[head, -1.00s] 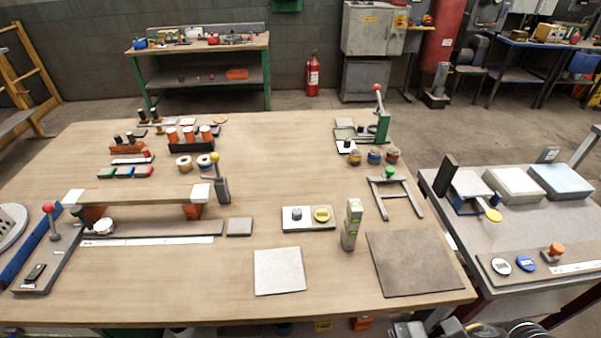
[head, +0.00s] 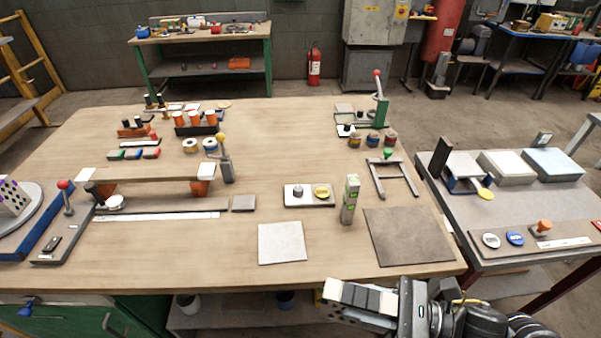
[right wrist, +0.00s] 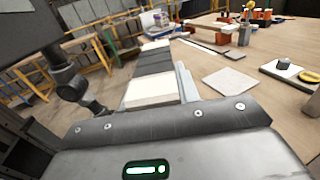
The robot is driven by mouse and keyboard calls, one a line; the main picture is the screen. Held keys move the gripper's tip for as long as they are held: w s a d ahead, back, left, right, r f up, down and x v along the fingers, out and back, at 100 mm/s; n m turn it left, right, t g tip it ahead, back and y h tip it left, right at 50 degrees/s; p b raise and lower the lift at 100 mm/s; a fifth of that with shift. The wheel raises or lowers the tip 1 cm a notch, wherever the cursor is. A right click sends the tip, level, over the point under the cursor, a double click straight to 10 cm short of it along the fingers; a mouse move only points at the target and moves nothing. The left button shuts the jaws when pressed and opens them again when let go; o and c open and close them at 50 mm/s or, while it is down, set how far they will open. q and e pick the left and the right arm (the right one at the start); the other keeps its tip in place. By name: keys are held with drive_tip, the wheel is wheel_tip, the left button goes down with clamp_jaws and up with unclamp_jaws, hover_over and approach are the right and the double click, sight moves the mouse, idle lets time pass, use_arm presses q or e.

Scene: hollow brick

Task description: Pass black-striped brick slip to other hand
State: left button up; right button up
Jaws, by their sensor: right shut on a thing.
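The black-striped brick slip (head: 361,297), pale with dark bands, is in my right gripper (head: 368,312) at the bottom of the head view. My right gripper is shut on it, in front of the wooden table's near edge. In the right wrist view the slip (right wrist: 151,91) reaches away from the gripper, its pale near end closest and dark bands farther along. Part of its length is hidden by the jaws. My left gripper is not seen in the head view.
The wooden table (head: 330,250) lies ahead, with a pale square tile (head: 281,243) and a brown square plate (head: 408,236) near its front. An upright level (head: 350,199) stands between them. A perforated block (head: 14,196) sits on a round turntable at far left.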

drive_tip(key=w+d+m+t+h, duration=0.9)
drive_tip(key=w+d+t, duration=0.1)
drive_tip(key=w, duration=0.5)
drive_tip(key=shift+d+r+t, duration=0.15)
drive_tip(key=shift+d+t, duration=0.25)
drive_tip(key=shift+d, duration=0.45)
